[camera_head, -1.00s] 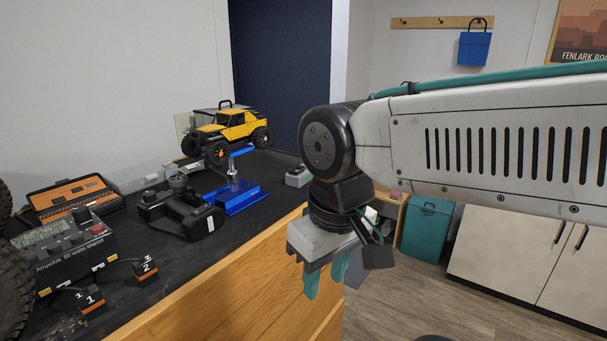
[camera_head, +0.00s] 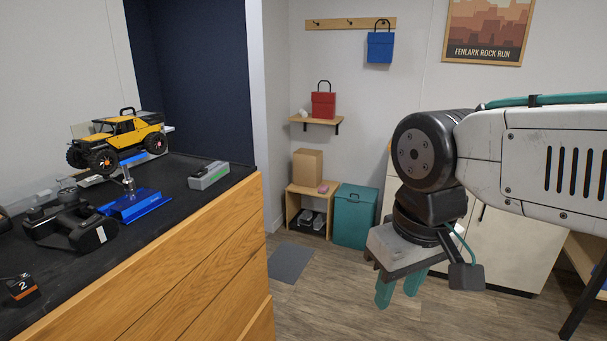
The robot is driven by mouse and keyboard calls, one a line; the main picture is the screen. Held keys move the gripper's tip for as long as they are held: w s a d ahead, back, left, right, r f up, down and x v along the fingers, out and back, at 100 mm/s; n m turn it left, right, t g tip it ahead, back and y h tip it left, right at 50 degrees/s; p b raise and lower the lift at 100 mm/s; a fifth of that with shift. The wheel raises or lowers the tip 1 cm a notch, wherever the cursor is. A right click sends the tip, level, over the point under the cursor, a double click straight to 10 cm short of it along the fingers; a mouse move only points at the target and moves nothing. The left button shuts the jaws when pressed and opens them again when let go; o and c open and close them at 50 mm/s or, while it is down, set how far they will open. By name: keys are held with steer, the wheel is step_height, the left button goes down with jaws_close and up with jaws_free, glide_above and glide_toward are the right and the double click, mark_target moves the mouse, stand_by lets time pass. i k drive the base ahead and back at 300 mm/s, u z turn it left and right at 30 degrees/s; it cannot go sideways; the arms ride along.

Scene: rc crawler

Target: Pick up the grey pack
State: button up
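My gripper (camera_head: 399,290) hangs over the floor, well to the right of the bench and of the pack. Its two teal fingers point down and are apart, with nothing seen between them.
On the bench (camera_head: 185,205) stand a yellow crawler (camera_head: 122,136), a blue stand (camera_head: 135,206), a black transmitter (camera_head: 72,226) and a block marked 2 (camera_head: 22,288). A teal bin (camera_head: 354,216) and a low wooden shelf (camera_head: 291,207) stand behind. Floor between bench and gripper is clear.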

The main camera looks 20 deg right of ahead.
mark_target(200, 180)
steer(key=z, duration=0.5)
steer(key=k, duration=0.7)
steer(key=z, duration=0.85)
steer(key=i, duration=1.4)
steer(key=u, duration=0.5)
steer(key=i, duration=0.9)
steer(key=u, duration=1.3)
steer(key=i, duration=0.6)
steer(key=u, duration=0.45)
